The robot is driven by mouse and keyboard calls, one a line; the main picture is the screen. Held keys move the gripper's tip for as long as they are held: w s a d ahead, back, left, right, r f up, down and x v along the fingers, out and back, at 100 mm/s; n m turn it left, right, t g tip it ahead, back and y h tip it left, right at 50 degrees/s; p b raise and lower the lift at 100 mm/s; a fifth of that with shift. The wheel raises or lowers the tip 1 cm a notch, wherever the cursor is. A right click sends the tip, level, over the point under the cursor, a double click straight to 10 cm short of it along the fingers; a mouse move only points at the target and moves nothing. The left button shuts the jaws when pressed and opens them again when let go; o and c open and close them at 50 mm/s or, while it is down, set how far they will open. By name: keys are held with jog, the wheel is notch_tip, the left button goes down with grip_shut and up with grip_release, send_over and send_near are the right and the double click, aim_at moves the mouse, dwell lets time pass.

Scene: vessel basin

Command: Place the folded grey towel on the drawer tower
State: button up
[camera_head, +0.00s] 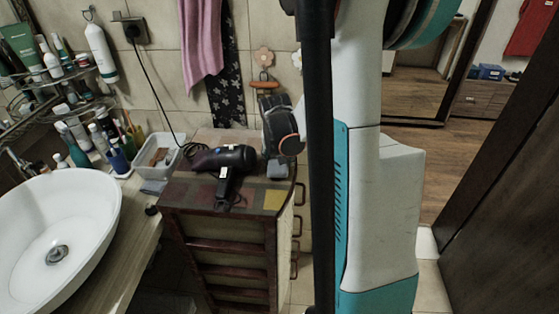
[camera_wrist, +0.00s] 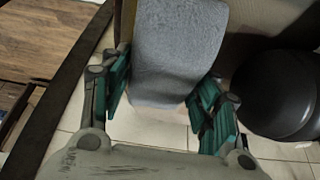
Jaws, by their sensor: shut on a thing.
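In the wrist view the folded grey towel (camera_wrist: 178,50) is between the teal-padded fingers of my gripper (camera_wrist: 163,92), which is shut on it. The towel's far end runs out of the top of the picture. Pale floor tiles show below it. In the head view my gripper and this towel cannot be made out; my arm fills the middle of the picture. The drawer tower (camera_head: 222,264) is dark wood with several drawers, left of my arm. A black hair dryer (camera_head: 224,160) lies on its patterned top.
A small grey-blue item (camera_head: 277,168) is at the tower top's back right. A white basin (camera_head: 56,225) stands on the counter at left, with bottles and a clear tray (camera_head: 155,157) behind. A doorway and dark door (camera_head: 505,190) are at right. A black rounded object (camera_wrist: 285,95) is beside my gripper.

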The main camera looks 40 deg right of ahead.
jog(key=shift+f, duration=0.45)
jog(key=shift+f, duration=0.15)
jog(key=o, duration=1.1)
jog(key=p+v, duration=0.3)
jog(key=v, duration=0.9)
